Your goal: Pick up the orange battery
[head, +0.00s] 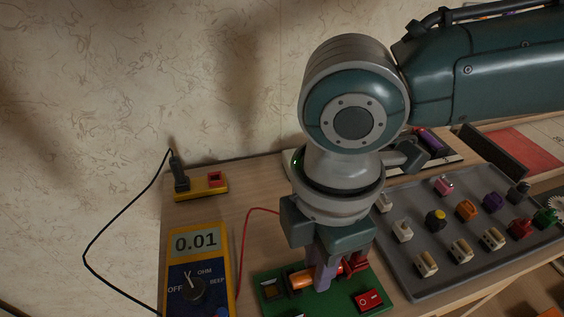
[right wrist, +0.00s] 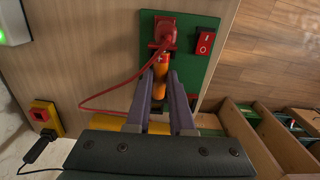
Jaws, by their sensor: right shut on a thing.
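The orange battery (head: 300,280) lies at the green board (head: 275,306), next to a red clip-like part (head: 356,264). In the right wrist view the orange battery (right wrist: 160,68) has a plus mark near its far end, close to the red connector (right wrist: 165,35). My right gripper (head: 325,283) points down over the board, its purple-grey fingers on either side of the battery. It is shut on the battery, which still appears to be at board level. The fingers hide part of the battery in the head view. My left gripper is not in view.
A red rocker switch (head: 368,299) is on the board. A grey tray (head: 437,271) with several coloured parts lies to the right. A yellow block (head: 200,188) is at the back left.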

